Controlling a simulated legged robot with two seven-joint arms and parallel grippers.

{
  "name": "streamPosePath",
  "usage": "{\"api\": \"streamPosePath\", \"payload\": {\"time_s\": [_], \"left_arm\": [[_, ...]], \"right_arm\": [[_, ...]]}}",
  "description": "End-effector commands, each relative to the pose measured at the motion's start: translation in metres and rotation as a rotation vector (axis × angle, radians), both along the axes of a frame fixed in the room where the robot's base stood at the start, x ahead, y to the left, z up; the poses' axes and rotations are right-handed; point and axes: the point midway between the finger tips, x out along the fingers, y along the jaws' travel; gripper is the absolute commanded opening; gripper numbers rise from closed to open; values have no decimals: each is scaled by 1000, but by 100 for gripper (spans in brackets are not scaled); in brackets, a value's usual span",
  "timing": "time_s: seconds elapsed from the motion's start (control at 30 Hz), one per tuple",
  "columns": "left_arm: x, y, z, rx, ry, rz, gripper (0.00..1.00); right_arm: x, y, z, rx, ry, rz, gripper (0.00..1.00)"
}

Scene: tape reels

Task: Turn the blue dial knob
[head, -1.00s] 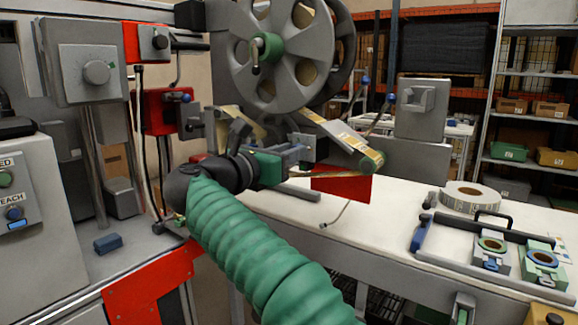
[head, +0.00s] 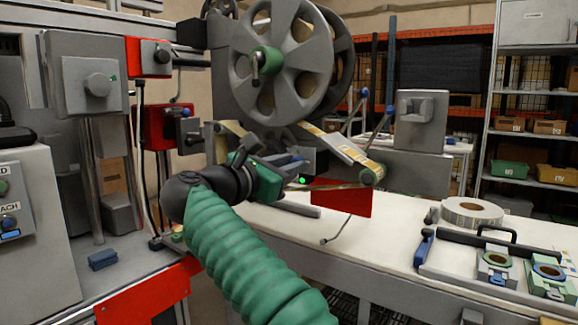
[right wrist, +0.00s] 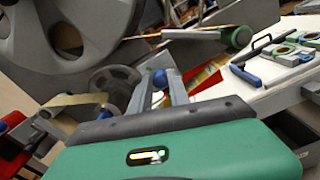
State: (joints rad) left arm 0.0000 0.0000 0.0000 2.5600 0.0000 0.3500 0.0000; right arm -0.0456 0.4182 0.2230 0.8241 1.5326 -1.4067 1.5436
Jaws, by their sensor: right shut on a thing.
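My right arm in its green ribbed sleeve reaches up to the machine under the large grey reel (head: 280,55). My right gripper (head: 298,160) is at the machine's front, left of the tape path. In the right wrist view a round blue knob (right wrist: 160,78) sits between the two grey fingers of the right gripper (right wrist: 160,88), which are shut on it. In the head view the fingers and machine parts largely hide this knob. My left gripper is not in view.
A tape strip (head: 345,148) runs down to a green-ended roller (head: 373,172) beside a red panel (head: 342,197). Another blue knob (head: 187,112) is on the red unit at left. A white tape roll (head: 472,212) and reel tray (head: 440,265) lie on the bench at right.

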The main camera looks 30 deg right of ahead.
Motion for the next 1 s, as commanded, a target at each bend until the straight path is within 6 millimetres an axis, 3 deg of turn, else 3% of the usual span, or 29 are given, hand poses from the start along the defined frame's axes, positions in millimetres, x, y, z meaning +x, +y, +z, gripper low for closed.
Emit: {"api": "streamPosePath", "payload": {"time_s": [0.03,0.07,0.23,0.5,0.63,0.77,1.0], "left_arm": [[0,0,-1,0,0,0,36],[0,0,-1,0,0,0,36],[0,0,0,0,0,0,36],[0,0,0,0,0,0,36],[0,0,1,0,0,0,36],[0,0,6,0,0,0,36],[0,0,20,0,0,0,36]], "right_arm": [[2,1,-5,6,8,2,0],[2,1,-5,6,8,2,23],[1,1,-3,4,6,2,44],[0,1,-1,2,3,1,44],[-4,11,0,1,4,3,44],[-15,39,1,1,4,6,44],[-42,105,2,1,5,7,44]]}}
